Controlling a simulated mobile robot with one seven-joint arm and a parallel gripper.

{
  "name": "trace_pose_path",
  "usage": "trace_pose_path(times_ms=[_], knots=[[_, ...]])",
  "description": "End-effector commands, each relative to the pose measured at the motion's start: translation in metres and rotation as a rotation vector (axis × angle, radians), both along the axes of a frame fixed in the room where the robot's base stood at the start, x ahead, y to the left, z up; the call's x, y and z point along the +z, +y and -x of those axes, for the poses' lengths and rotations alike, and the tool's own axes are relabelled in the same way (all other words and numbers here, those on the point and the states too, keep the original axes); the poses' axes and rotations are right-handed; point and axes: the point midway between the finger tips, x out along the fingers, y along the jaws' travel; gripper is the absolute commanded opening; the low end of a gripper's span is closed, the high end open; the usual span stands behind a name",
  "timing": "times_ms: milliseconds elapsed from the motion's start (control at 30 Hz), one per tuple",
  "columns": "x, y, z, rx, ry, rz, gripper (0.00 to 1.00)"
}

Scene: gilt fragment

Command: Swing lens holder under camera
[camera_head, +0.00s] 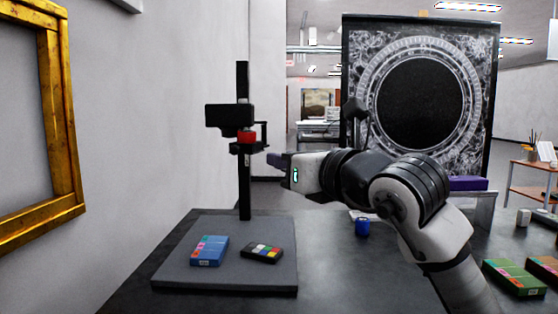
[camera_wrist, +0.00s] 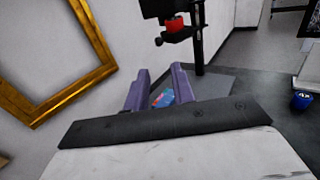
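A black camera (camera_head: 229,118) with a red ring (camera_head: 246,137) is mounted on an upright black column (camera_head: 243,187). A small black bracket (camera_head: 242,148), apparently the lens holder, sits just below the red ring; its exact swing position is hard to tell. In the wrist view the camera (camera_wrist: 160,7), red ring (camera_wrist: 174,25) and bracket (camera_wrist: 178,36) show at the top, beyond my fingers. My gripper (camera_head: 274,160) is right of the bracket and slightly lower, apart from it in the picture. Its two purple fingers (camera_wrist: 158,86) are spread with nothing between them.
The grey baseboard (camera_head: 224,284) bears a blue box (camera_head: 209,251) and a colour chart (camera_head: 261,251). A blue cup (camera_head: 362,226) stands on the dark table to the right. A gilt frame (camera_head: 60,105) hangs on the left wall. Space right of the column is open.

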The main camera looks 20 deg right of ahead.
Motion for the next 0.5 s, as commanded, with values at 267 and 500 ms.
trace_pose_path(times_ms=[267,500], knots=[[0.048,-0.014,0.004,0.242,-0.056,-0.461,0.00],[0.020,-0.045,-0.015,0.494,0.016,-1.013,0.00]])
